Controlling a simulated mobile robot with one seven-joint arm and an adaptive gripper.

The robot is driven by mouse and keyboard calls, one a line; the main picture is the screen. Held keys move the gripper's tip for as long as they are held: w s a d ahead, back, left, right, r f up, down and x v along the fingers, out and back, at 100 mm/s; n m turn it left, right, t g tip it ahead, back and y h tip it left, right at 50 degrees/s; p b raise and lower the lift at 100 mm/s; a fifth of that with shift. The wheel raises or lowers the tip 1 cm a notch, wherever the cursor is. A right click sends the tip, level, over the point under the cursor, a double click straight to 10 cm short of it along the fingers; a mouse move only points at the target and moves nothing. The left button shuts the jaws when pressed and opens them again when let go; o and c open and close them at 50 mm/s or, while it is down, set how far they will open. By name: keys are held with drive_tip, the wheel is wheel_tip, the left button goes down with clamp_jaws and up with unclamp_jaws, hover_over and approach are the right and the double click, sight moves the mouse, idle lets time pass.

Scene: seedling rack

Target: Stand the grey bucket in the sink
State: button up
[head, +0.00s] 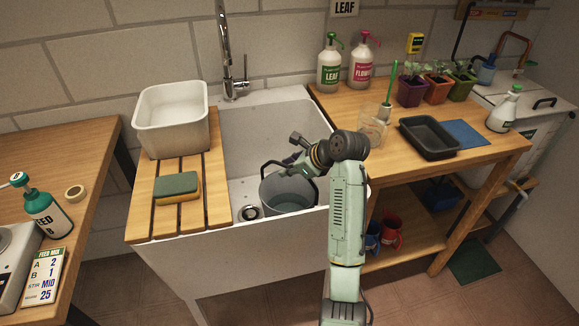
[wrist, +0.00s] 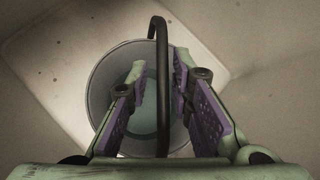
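The grey bucket (head: 273,192) is inside the white sink (head: 262,128), near its front and close to the drain. It looks upright, with its dark handle raised. In the wrist view I look down into the bucket (wrist: 106,82), and the handle (wrist: 161,40) runs between my fingers. My gripper (wrist: 160,66) is open, with a gap on both sides of the handle. In the head view my gripper (head: 296,160) is over the bucket's rim, and my arm hides its right side. I cannot tell whether the bucket's base rests flat on the sink floor.
A slatted wooden board (head: 146,214) covers the sink's left side, bearing a white tub (head: 172,128) and a sponge (head: 177,187). The tap (head: 226,60) rises behind the sink. On the right bench (head: 340,97) are spray bottles, a glass jar, seedling pots and a black tray (head: 430,138).

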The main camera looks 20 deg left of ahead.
drive_tip(key=shift+o, duration=0.5)
drive_tip(key=shift+d+r, duration=0.15)
drive_tip(key=b+v, duration=0.1)
drive_tip(key=v, duration=1)
drive_tip(key=shift+d+r+b, duration=0.2)
drive_tip(key=shift+r+b, duration=0.1)
drive_tip(key=shift+b, duration=0.05)
drive_tip(key=shift+s, duration=0.15)
